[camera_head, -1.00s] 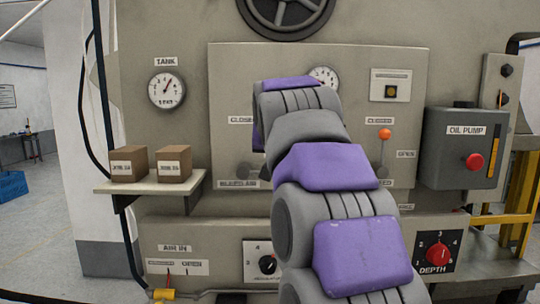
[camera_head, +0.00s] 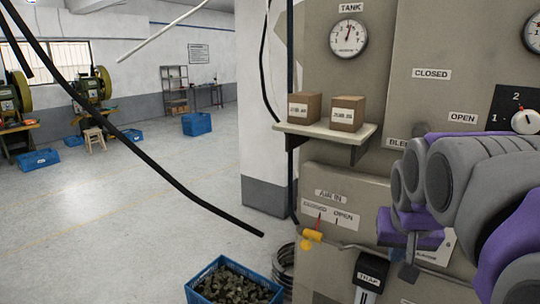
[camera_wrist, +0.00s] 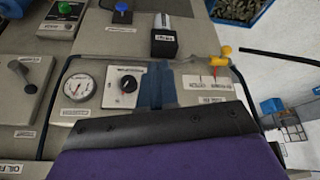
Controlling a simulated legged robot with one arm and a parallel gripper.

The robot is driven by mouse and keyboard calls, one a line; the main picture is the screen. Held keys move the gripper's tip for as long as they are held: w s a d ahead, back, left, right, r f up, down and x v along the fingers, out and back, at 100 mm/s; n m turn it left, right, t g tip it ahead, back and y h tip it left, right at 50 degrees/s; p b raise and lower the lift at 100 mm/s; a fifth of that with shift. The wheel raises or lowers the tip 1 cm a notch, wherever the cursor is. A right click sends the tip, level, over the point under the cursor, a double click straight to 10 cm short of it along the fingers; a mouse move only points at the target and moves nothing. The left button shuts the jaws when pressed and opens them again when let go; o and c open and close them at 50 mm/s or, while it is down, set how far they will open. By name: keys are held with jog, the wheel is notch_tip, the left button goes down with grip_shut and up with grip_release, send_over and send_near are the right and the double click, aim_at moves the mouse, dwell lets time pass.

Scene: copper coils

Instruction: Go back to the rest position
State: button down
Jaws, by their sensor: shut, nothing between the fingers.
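My arm is bent at the right edge of the head view, its purple and grey links in front of the machine panel (camera_head: 345,190). My gripper (camera_wrist: 155,125) fills the lower part of the wrist view as a black edge with purple behind it. It is shut and holds nothing. Its fingertips are not clear in the head view. The wrist view looks at the machine's lower front, with a round gauge (camera_wrist: 78,92), a black regulator knob (camera_wrist: 127,84) and a yellow valve handle (camera_wrist: 226,50).
A shelf (camera_head: 318,131) carries two brown boxes (camera_head: 305,107). A blue crate of dark pieces (camera_head: 235,285) stands on the floor by the machine. A black hose or cable (camera_head: 130,145) crosses the left. The floor (camera_head: 110,220) at left is largely open.

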jog(key=s+a+f+n+g+y+b, duration=0.1)
jog(key=s+a+f+g, duration=0.2)
jog(key=s+f, duration=0.8)
jog(key=s+a+f+n+g+b, duration=0.1)
jog(key=s+a+f+n+g, duration=0.1)
jog(key=s+a+f, duration=0.5)
jog(key=s+f+g, duration=0.1)
jog(key=s+f, duration=0.3)
jog(key=s, duration=0.4)
jog(key=shift+f+y+b, duration=0.3)
jog(key=shift+y, duration=0.1)
